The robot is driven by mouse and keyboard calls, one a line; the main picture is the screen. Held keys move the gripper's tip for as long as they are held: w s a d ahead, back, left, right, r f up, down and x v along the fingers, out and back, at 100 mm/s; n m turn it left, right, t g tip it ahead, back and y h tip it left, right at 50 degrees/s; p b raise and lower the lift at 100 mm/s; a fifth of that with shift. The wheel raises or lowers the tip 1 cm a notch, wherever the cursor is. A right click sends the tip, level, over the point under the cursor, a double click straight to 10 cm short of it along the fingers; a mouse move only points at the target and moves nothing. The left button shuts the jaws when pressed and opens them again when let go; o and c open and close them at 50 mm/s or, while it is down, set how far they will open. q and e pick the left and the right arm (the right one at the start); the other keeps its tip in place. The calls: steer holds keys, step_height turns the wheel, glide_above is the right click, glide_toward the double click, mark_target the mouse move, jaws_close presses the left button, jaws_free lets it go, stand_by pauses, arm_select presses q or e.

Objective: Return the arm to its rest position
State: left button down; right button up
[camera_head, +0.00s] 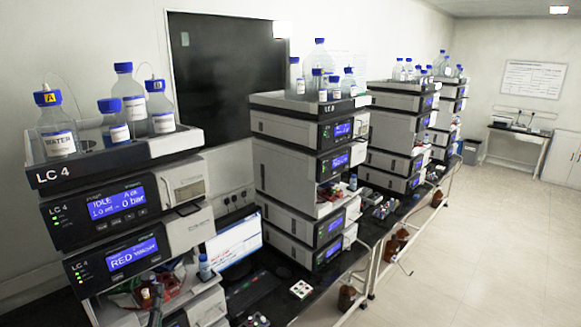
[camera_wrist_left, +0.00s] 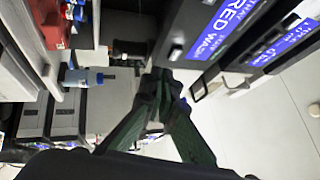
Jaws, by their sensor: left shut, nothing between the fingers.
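My left gripper (camera_wrist_left: 165,88) shows in the left wrist view, its dark green fingers drawn together at the tips with nothing between them. It is in front of the near LC 4 stack, beside a module with a lit blue display (camera_wrist_left: 235,22). In the head view the LC 4 stack (camera_head: 90,215) stands at the left, with a display reading RED (camera_head: 132,252). My right gripper is in neither view.
A small blue-capped bottle (camera_wrist_left: 82,77) is left of the fingers in the wrist view. Capped bottles, one labelled WATER (camera_head: 58,143), stand in the stack's top tray (camera_head: 150,148). More stacks (camera_head: 285,165) line the dark bench. Open floor (camera_head: 480,250) lies to the right.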

arm_select(q)
steer(key=s+a+f+n+g, duration=0.2)
steer(key=s+f+n+g, duration=0.4)
steer(key=f, duration=0.7)
steer(key=s+a+f+n+g, duration=0.3)
steer(key=s+f+n+g, duration=0.15)
steer(key=s+f, duration=0.65)
steer(key=s+d+f+n+g+h, duration=0.3)
steer(key=s+d+f, duration=0.2)
steer(key=s+f, duration=0.35)
steer(key=s+d+f+n+g+h, duration=0.2)
steer(key=s+d+f+g, duration=0.25)
steer(key=s+f, duration=0.35)
step_height(320, 180, down, 32)
steer(key=s+d+b, duration=0.1)
steer(key=b, duration=0.4)
steer(key=s+f+m+g+b, duration=0.1)
steer(key=s+f+b, duration=0.3)
steer(key=s+f, duration=1.6)
step_height(320, 180, down, 4)
steer(key=shift+s+d+f+g+h, duration=0.1)
steer(key=shift+s+d+g+h, duration=0.15)
steer(key=shift+g+h, duration=0.05)
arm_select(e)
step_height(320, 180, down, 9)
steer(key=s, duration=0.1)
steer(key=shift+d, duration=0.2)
